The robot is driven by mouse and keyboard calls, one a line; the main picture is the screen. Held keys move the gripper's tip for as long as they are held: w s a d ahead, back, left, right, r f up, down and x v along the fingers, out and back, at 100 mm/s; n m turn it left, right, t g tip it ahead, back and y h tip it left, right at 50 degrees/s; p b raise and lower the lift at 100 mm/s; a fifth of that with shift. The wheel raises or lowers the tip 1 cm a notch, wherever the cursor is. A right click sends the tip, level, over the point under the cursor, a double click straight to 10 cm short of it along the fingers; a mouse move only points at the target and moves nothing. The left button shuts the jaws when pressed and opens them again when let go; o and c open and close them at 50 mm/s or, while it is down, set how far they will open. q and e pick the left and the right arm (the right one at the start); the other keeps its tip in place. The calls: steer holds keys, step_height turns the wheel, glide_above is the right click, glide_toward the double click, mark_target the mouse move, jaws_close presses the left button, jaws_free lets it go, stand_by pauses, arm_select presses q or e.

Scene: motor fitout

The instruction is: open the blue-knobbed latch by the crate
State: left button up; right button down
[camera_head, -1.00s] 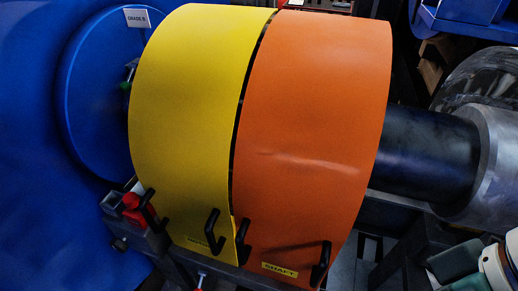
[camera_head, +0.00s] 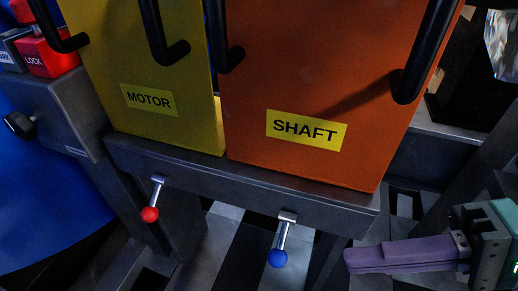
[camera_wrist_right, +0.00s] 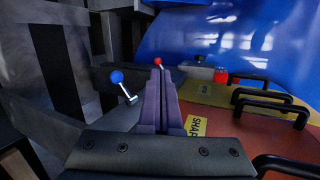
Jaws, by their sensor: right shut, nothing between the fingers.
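The latch with the blue knob (camera_head: 278,258) hangs from the front rail below the orange cover marked SHAFT (camera_head: 325,90). Its short metal lever points down. The blue knob also shows in the right wrist view (camera_wrist_right: 116,77), left of the fingers. My right gripper (camera_head: 350,260) is shut and empty, to the right of the blue knob and apart from it. Its purple fingers also show in the right wrist view (camera_wrist_right: 158,75). My left gripper is not in view. I see no crate.
A second latch with a red knob (camera_head: 150,214) hangs left on the same rail (camera_head: 240,182), below the yellow MOTOR cover (camera_head: 145,75). Black handles (camera_head: 425,55) stick out from the covers. A red LOCK block (camera_head: 45,58) is at upper left. Space around the blue knob looks clear.

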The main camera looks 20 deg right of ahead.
mark_target(282, 241)
steer(key=w+d+f+m+t+y+b, duration=0.1)
steer(key=w+d+f+m+t+b, duration=0.1)
steer(key=f+b, duration=0.6)
steer(key=w+d+f+m+t+b, duration=0.2)
steer(key=f+t+b, duration=0.1)
steer(key=f+b, duration=0.5)
steer(key=shift+d+t+y+b, duration=0.3)
steer(key=shift+d+y+b, duration=0.1)
steer(key=shift+b, duration=0.35)
steer(key=b+x, duration=0.2)
steer(key=x, duration=0.8)
steer(key=shift+b, duration=0.4)
steer(key=shift+s, duration=0.1)
steer(key=shift+s+a+r+m+p, duration=0.1)
steer(key=shift+r+m+p, duration=0.05)
steer(key=shift+m+p, duration=0.45)
